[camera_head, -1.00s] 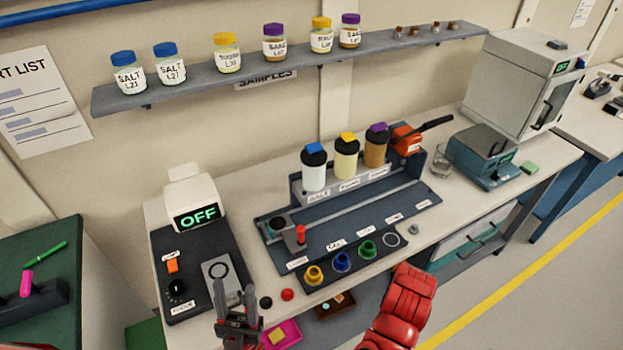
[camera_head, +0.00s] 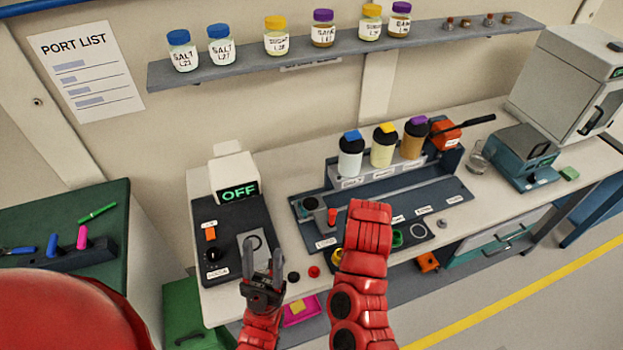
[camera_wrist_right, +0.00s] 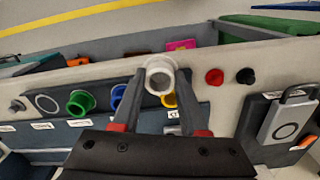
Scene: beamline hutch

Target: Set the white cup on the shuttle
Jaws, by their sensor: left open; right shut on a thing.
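The white cup (camera_wrist_right: 160,76) is between the fingertips of my right gripper (camera_wrist_right: 163,82), which is shut on it; its open round mouth shows in the right wrist view. In the head view the right hand and cup are hidden by my red arm. The shuttle appears to be the small grey block (camera_head: 321,223) with a red knob at the left end of the rail in the dark bench unit (camera_head: 455,190). My left gripper (camera_head: 263,262) is open and empty at the bench's front edge, by the black panel.
A yellow cup (camera_wrist_right: 171,100), blue cup (camera_wrist_right: 117,98) and green cup (camera_wrist_right: 80,102) sit on the front strip, beside an empty white ring (camera_wrist_right: 46,103). Three capped dispensers (camera_head: 383,147) stand behind the rail. An OFF display box (camera_head: 236,183) is at left. Red (camera_head: 314,271) and black buttons line the front.

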